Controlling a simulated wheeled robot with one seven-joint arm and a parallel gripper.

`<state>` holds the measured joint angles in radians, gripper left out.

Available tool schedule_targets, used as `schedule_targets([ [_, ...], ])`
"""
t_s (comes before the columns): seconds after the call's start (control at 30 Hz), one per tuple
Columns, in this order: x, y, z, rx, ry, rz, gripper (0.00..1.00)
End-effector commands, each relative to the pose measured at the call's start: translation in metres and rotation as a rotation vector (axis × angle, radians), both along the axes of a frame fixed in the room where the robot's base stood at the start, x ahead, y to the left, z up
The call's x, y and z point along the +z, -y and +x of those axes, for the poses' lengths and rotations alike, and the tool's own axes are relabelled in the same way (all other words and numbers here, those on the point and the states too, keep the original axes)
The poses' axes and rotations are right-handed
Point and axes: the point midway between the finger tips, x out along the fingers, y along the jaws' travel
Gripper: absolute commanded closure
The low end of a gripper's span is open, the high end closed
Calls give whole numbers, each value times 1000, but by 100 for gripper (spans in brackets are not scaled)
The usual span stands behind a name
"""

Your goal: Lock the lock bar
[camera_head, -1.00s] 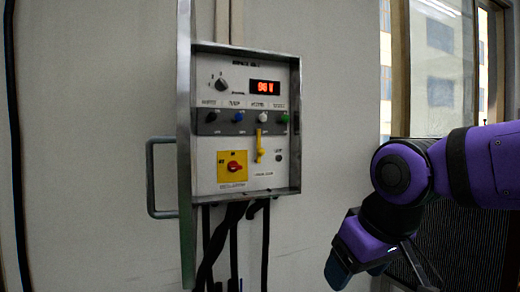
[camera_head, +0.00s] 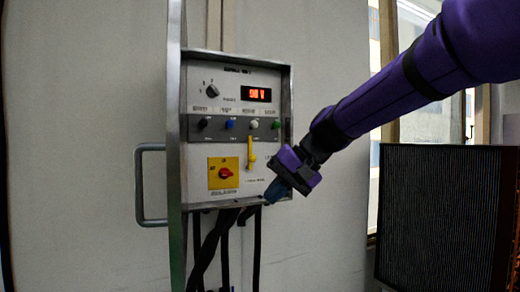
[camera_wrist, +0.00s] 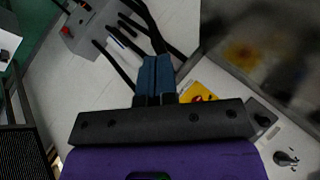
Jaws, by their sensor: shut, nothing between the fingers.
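The yellow lever (camera_head: 251,152), which looks like the lock bar, hangs about upright on the front panel of the control box (camera_head: 233,92). It is right of and above the yellow plate with a red rotary knob (camera_head: 225,174). My gripper (camera_head: 272,193) is at the lower right corner of the box, below and right of the lever, and appears apart from it. Its blue fingers are together with nothing between them, as the wrist view also shows (camera_wrist: 157,72). There the yellow plate (camera_wrist: 198,92) is partly hidden behind my gripper, and I cannot make out the lever.
Black cables (camera_head: 224,245) hang below the box, close to my fingers. A dark ribbed panel (camera_head: 440,215) stands at the right. Several small coloured switches (camera_head: 230,124) line the panel.

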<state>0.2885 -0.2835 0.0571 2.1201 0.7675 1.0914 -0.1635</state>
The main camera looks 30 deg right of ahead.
Motion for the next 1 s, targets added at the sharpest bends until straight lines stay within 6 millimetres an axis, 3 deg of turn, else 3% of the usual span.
schedule_targets([
  [0.03, 5, 6, 18, -17, 3, 51, 100],
  [0.37, 43, 52, 119, -109, 91, 389, 100],
  [0.6, 65, 113, 184, -179, 205, 622, 100],
  [0.8, 77, 159, 217, -222, 295, 757, 100],
  [1.0, 81, 180, 229, -239, 339, 812, 100],
])
